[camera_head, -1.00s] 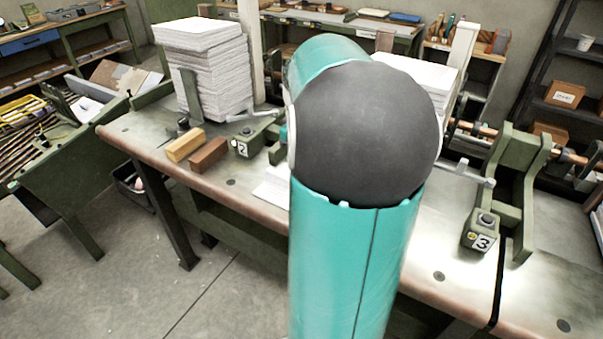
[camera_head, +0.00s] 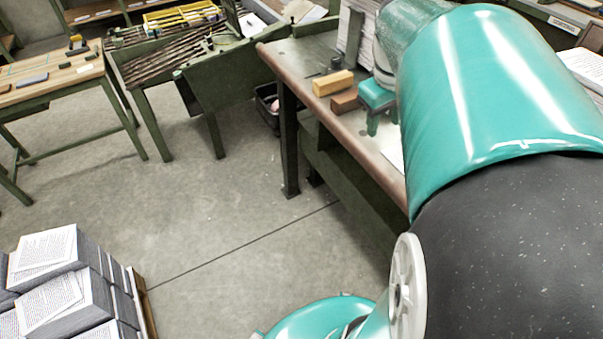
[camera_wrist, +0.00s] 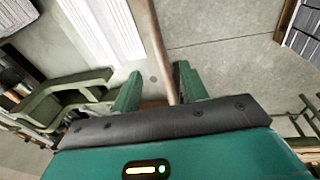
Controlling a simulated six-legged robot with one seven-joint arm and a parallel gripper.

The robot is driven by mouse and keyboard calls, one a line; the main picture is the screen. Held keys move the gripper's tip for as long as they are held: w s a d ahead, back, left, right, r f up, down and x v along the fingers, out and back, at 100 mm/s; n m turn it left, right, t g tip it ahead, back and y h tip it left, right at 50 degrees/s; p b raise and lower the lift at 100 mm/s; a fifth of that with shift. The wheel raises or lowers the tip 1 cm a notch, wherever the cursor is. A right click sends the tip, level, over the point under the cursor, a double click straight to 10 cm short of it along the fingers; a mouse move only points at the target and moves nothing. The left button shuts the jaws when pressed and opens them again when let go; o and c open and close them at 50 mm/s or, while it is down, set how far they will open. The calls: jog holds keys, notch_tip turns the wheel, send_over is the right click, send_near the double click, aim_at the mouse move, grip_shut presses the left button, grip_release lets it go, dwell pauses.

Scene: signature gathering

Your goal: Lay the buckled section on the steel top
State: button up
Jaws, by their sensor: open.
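My gripper (camera_head: 382,128) is open and hangs over the bench near its front edge. Its two green fingers also show in the wrist view (camera_wrist: 158,88), apart, with nothing held between them. The steel top (camera_head: 308,52) is the grey bench surface with a copper-coloured front edge. A white paper piece (camera_head: 394,155) lies on it near that edge, mostly hidden by my arm. White paper (camera_wrist: 104,30) with lengthwise ridges also lies on the top in the wrist view, beyond the fingers. I cannot tell whether it is the buckled section.
A tan block (camera_head: 333,83) and a brown block (camera_head: 345,102) sit on the steel top beside my gripper. A paper stack (camera_head: 352,30) stands behind them. Piled printed sections (camera_head: 75,290) are at lower left. A wooden table (camera_head: 50,78) stands at left. The floor between is clear.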

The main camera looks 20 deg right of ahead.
jog(key=s+a+f+t, duration=0.1)
jog(key=s+a+t, duration=0.1)
jog(key=a, duration=0.8)
jog(key=s+a+f+t+y, duration=0.1)
jog(key=s+a, duration=0.3)
jog(key=a, duration=0.6)
jog(key=shift+s+a+m+t+y, duration=0.25)
jog(key=shift+s+m+t+y, duration=0.1)
jog(key=shift+t, duration=0.45)
